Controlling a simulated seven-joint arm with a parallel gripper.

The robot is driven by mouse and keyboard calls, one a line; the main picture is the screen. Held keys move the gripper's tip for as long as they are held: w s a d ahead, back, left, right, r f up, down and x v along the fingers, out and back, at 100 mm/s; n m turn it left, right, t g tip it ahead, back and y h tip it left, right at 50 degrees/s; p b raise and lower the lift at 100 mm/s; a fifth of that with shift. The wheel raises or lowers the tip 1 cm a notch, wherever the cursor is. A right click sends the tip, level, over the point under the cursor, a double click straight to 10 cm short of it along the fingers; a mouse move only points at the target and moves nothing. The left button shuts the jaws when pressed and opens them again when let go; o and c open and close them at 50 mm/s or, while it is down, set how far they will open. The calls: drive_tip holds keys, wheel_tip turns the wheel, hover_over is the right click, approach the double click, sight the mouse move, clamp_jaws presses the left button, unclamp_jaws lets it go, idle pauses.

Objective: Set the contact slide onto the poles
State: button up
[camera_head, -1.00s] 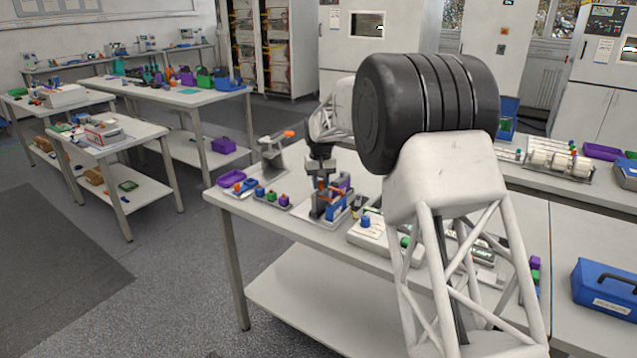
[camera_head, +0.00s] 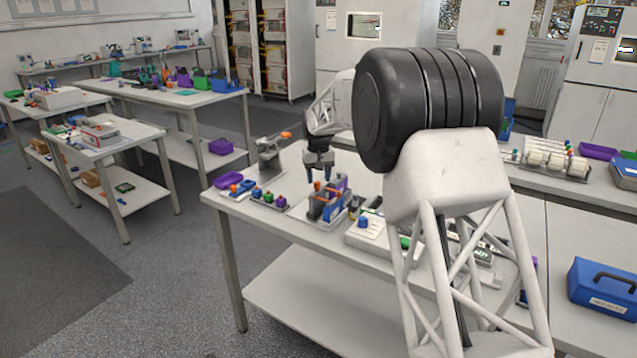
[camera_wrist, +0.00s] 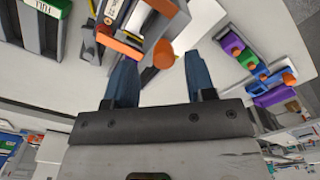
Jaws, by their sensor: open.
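My gripper (camera_head: 319,181) is open and empty above a small blue and grey fixture (camera_head: 328,210) on the bench. In the wrist view the two blue fingers of my gripper (camera_wrist: 161,58) stand wide apart. Between and just beyond their tips is an orange round knob (camera_wrist: 163,53) on the fixture, which also shows there (camera_wrist: 150,22). An orange bar (camera_wrist: 120,43) lies beside the knob. The knob and bar look like parts of the contact slide, but I cannot tell for sure. The poles are not clearly visible, so I cannot tell how the slide sits on them.
A grey stand with an orange top (camera_head: 269,158) is behind. A white box with a blue knob (camera_head: 366,230) stands to the right. My arm hides much of the bench's right.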

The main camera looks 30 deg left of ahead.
drive_tip(key=shift+r, duration=2.5)
